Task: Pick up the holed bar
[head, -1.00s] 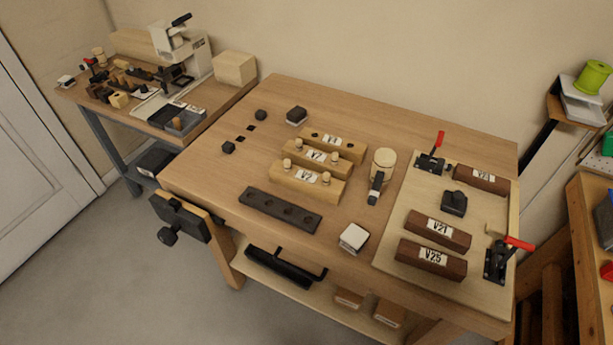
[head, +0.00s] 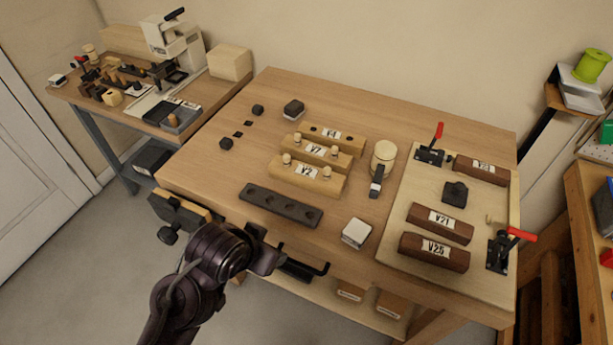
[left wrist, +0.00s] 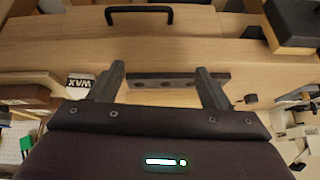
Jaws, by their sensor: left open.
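The holed bar (head: 281,205) is a long dark bar with several round holes, lying flat near the table's front edge. It also shows in the left wrist view (left wrist: 150,83), between and beyond my fingers, partly covered by the right-hand one. My left gripper (head: 270,258) is in front of the table's front edge, nearer the camera than the bar and apart from it. In the left wrist view its two fingers (left wrist: 160,72) are spread wide with nothing held. My right gripper is in no view.
Wooden blocks with labels (head: 308,176) stand behind the bar, some with pegs. A white-topped block (head: 356,232) sits to its right. A vise (head: 180,210) is on the front left edge, and a black handle (head: 300,268) is below the tabletop. A fixture board (head: 400,250) lies right.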

